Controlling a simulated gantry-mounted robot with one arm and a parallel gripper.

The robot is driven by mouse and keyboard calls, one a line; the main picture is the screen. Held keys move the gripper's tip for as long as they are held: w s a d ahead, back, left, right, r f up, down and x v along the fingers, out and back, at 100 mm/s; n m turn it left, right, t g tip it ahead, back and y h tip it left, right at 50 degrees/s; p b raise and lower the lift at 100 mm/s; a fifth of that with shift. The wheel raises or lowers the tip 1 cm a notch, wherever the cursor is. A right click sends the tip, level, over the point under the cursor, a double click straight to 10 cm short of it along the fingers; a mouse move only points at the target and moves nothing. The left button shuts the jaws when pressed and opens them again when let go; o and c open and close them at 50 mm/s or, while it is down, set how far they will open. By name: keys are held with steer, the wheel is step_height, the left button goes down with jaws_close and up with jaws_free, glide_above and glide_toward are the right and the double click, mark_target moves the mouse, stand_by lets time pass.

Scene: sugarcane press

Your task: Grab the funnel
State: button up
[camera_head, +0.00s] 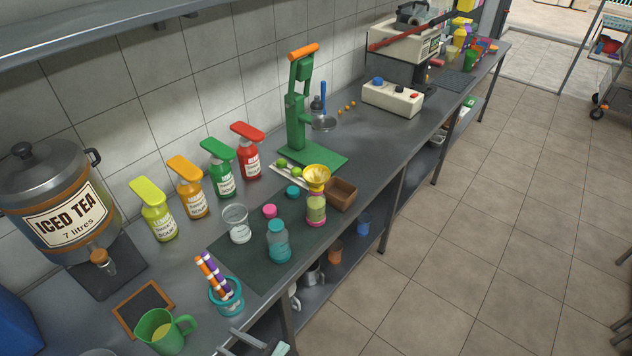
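The yellow funnel (317,175) sits mouth up on top of a jar (316,208) with a pink and olive-green body, at the front right of the dark mat. Its spout is hidden. My gripper (238,344) shows only in part at the bottom edge, as two pale grey fingers set apart with nothing seen between them. It is well in front of and to the left of the funnel, not touching it. Most of the gripper is out of the picture.
A brown box (342,194) stands close right of the funnel, and a teal-lidded jar (278,242) to its left. The green press (300,115) rises behind. A cup with striped straws (224,292) and a green mug (163,331) stand near my gripper.

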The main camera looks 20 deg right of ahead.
steer(key=shift+o, duration=0.5)
steer(key=o, duration=1.3)
steer(key=shift+c, duration=0.2)
